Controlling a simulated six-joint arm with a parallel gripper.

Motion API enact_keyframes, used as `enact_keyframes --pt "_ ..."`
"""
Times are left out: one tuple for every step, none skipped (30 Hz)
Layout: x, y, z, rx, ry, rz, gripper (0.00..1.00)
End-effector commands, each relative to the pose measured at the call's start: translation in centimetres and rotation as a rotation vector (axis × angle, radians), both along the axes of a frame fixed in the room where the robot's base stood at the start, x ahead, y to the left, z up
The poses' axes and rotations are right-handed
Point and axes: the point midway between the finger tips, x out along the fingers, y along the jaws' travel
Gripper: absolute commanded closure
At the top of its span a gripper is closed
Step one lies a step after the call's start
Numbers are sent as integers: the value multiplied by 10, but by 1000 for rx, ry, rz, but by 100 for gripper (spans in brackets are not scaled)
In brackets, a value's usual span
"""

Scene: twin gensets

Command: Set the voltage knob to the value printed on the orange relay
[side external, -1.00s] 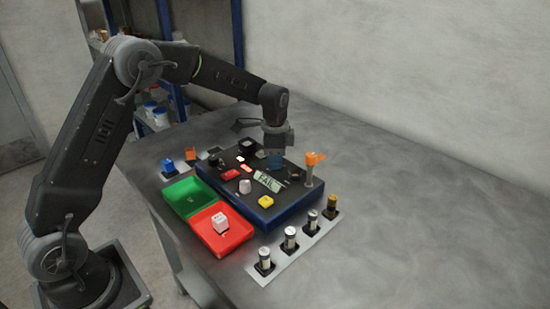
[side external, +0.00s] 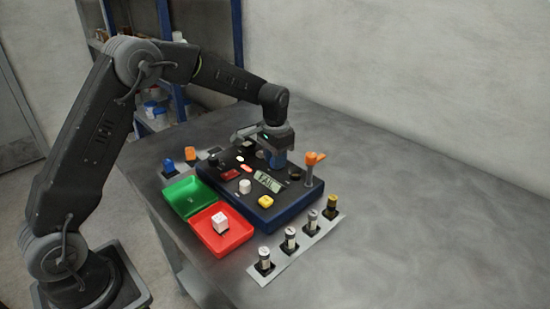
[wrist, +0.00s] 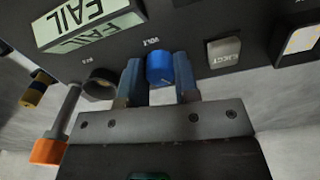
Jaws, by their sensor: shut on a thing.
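The voltage knob (wrist: 160,66) is blue and sits under the "VOLT" label on the dark panel in the wrist view. My gripper (wrist: 160,82) has one blue finger on each side of it and is shut on it. In the side view my gripper (side external: 274,157) points down at the back of the panel and hides the knob. The orange relay (side external: 190,153) is a small block on the strip behind the left end of the panel. Its printed value is not legible here. The knob's setting cannot be read either.
The panel (side external: 262,217) has a "FAIL" display (side external: 268,181), a yellow button (side external: 265,201) and a white knob (side external: 245,186). An orange-topped lever (side external: 315,158) stands close right of my gripper. Green (side external: 187,193) and red (side external: 240,239) trays lie in front. The table's right side is clear.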

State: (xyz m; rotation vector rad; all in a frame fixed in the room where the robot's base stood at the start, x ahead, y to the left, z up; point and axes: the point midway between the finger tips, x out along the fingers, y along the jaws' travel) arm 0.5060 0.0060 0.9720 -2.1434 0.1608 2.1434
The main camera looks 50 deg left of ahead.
Motion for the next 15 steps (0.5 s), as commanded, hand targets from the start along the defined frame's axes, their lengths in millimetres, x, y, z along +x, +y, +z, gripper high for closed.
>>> enact_keyframes --pt "0 0 0 0 -1 29 95" --pt "0 0 0 0 -1 44 95" --pt "0 0 0 0 -1 65 95" --pt "0 0 0 0 0 78 95" --pt "0 0 0 0 0 91 95" --pt "0 0 0 0 0 106 95" --pt "0 0 0 0 0 117 95" --pt "0 0 0 0 0 125 95" --pt "0 0 0 0 0 135 95" --pt "0 0 0 0 0 143 95" --pt "0 0 0 0 0 148 95" --pt "0 0 0 0 0 154 95" --pt "0 0 0 0 0 158 95" --pt "0 0 0 0 0 160 95" --pt "0 0 0 0 0 164 95"
